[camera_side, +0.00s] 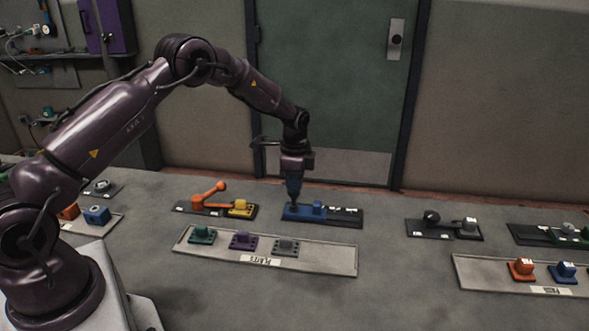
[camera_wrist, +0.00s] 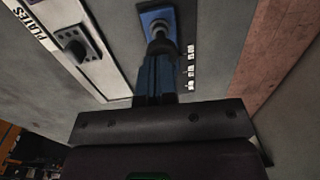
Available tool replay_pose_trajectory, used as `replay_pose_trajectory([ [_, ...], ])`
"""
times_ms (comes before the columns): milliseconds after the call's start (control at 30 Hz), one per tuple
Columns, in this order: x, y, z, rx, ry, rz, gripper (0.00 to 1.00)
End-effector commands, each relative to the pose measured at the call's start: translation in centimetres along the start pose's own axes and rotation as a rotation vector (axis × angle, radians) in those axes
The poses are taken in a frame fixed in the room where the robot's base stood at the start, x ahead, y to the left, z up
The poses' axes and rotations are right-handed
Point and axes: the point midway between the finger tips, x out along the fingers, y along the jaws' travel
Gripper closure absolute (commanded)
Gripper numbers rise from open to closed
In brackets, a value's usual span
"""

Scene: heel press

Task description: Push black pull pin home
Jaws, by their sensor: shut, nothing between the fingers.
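My gripper (camera_side: 294,202) points straight down with its fingers together, at the left part of a blue fixture (camera_side: 318,208) on a dark plate. In the wrist view the shut fingers (camera_wrist: 156,72) reach toward a small dark round part on the blue fixture (camera_wrist: 153,10). I cannot tell whether this part is the black pull pin, or whether the tips touch it. In the side view, another black round knob (camera_side: 431,216) stands on a dark plate to the right, beside a grey block, clear of my gripper.
A tray marked PLATES (camera_side: 310,262) lies in front with green, purple and grey blocks. An orange-handled fixture (camera_side: 208,196) with a yellow block stands left of the blue one. Another tray (camera_side: 480,275) holds orange and blue blocks at right. Bare bench lies between.

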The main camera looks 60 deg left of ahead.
Motion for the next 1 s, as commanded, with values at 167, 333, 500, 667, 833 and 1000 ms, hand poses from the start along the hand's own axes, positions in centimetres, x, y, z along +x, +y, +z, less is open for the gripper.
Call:
replay_pose_trajectory([
  [167,0.3,0.0,0.0,0.0,0.001,-0.001,1.0],
  [333,0.3,0.0,0.0,0.0,0.001,-0.001,1.0],
  [500,1.3,0.0,0.0,0.0,-0.001,0.001,1.0],
  [667,3.3,0.1,0.0,-0.001,0.0,0.001,1.0],
  [833,3.5,0.1,0.0,-0.001,0.0,-0.001,1.0],
  [1000,3.5,0.1,0.0,-0.001,0.0,-0.001,1.0],
])
